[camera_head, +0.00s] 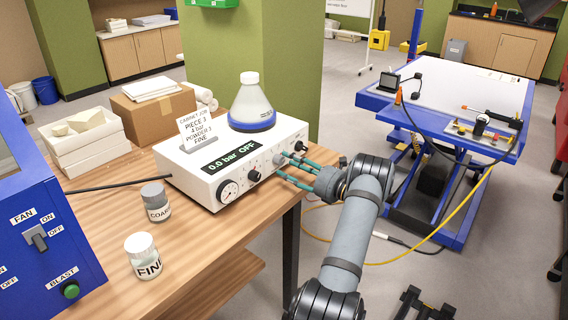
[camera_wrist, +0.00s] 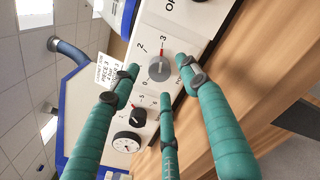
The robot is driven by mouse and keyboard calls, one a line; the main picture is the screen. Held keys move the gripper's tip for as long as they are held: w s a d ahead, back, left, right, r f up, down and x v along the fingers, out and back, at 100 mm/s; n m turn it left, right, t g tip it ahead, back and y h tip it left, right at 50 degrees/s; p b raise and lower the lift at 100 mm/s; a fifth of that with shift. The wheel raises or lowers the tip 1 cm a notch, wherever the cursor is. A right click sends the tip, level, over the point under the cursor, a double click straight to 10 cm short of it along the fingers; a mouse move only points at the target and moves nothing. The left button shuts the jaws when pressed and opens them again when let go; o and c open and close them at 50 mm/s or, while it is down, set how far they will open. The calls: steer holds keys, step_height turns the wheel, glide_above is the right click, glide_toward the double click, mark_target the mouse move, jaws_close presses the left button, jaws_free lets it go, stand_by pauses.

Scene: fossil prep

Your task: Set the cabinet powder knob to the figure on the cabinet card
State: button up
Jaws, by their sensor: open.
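The white cabinet control unit (camera_head: 200,172) stands on the wooden bench, its display reading "0.0 bar OFF". The card (camera_head: 199,130) on top reads piece 3, 4 bar, powder 3, fine. In the wrist view, the grey powder knob (camera_wrist: 159,69) has its red pointer toward the 3 on its printed scale. A black knob (camera_wrist: 138,116) with a red mark sits beside it. My gripper (camera_head: 284,167), with teal fingers, is open at the right of the unit's front. In the wrist view my gripper (camera_wrist: 163,85) has its fingertips around the grey knob; contact cannot be told.
A round gauge (camera_head: 229,191) is on the unit's front. A flask (camera_head: 251,110) stands on top. The coarse jar (camera_head: 155,203) and fine jar (camera_head: 143,256) stand on the bench. A blue cabinet (camera_head: 45,240) is at left. A blue table (camera_head: 455,90) stands behind right, with floor between.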

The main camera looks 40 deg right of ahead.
mark_target(282, 161)
steer(key=v, duration=0.9)
stand_by(0.5)
steer(key=x, duration=1.2)
